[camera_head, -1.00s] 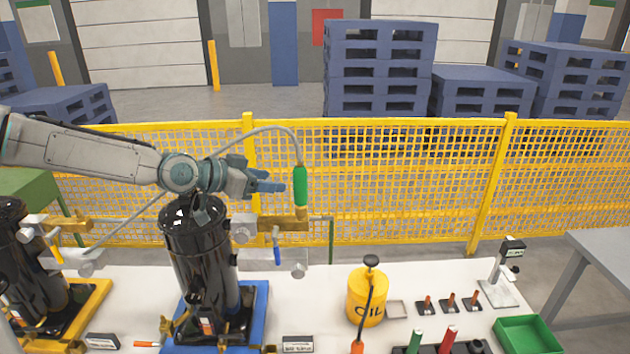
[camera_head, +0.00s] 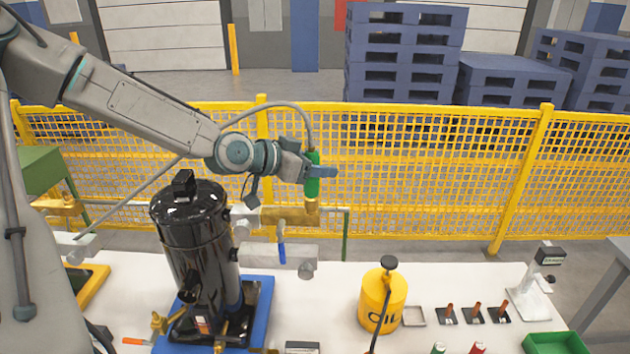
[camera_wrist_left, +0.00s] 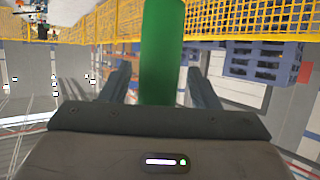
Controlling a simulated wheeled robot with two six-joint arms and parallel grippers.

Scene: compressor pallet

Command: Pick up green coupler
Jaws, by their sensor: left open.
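The green coupler (camera_head: 312,186) stands upright at the end of a grey hose, on top of a brass fitting (camera_head: 290,215) on the pipe. My left gripper (camera_head: 318,172) is at the coupler's height, with its fingers reaching to it. In the left wrist view the coupler (camera_wrist_left: 162,55) lies between the two open fingers (camera_wrist_left: 160,85), with a gap showing on each side. The wrist picture appears upside down. My right gripper is not in view.
A black compressor cylinder (camera_head: 196,240) stands on a blue pallet (camera_head: 257,300) below my left forearm. A blue-handled valve (camera_head: 281,250) sits below the coupler. A yellow oil can (camera_head: 382,300) stands to the right. A yellow mesh fence (camera_head: 420,180) runs behind.

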